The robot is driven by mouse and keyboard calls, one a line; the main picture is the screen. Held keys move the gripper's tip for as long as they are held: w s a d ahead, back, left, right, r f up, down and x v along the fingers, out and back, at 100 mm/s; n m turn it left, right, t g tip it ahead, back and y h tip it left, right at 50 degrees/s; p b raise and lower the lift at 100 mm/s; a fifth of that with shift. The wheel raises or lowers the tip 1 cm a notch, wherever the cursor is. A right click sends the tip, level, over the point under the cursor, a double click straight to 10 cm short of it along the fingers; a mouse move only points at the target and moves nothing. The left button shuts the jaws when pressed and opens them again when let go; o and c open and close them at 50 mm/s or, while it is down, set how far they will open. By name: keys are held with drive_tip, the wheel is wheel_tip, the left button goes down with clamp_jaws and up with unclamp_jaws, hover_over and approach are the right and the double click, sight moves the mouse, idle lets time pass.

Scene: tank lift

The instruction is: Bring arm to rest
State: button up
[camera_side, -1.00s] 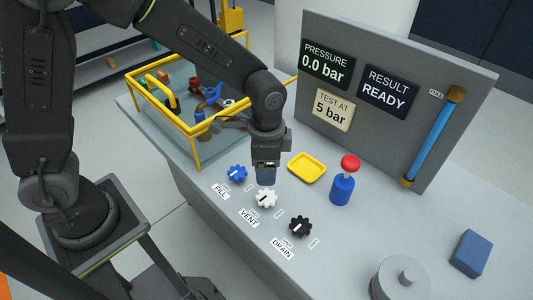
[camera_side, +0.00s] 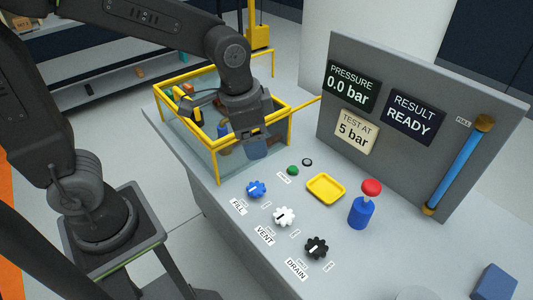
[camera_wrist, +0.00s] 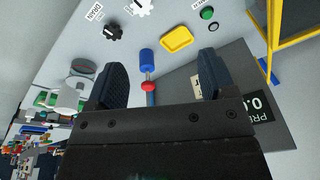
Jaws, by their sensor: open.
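My gripper (camera_side: 254,150) is open and empty, pointing down in front of the right corner of the yellow-framed tank (camera_side: 200,125) in the side view. In the wrist view, my gripper (camera_wrist: 162,82) shows two dark fingers spread apart with nothing between them. My arm reaches over the bench from the left. Whether the gripper is over the tank or just beside it I cannot tell. The panel reads 0.0 bar (camera_side: 346,86) and READY (camera_side: 413,113).
Blue (camera_side: 256,189), white (camera_side: 284,216) and black (camera_side: 316,247) knobs line the bench front. Behind them are a green button (camera_side: 292,170), a yellow tray (camera_side: 326,187) and a blue post with a red knob (camera_side: 371,188). A blue block (camera_side: 494,284) lies at right.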

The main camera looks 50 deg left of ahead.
drive_tip(key=s+a+r+n+t, duration=0.3)
drive_tip(key=s+a+r+n, duration=0.2)
drive_tip(key=s, duration=0.5)
drive_tip(key=shift+a+r+n, duration=0.15)
drive_tip(key=shift+a+n, duration=0.15)
drive_tip(key=shift+a, duration=0.35)
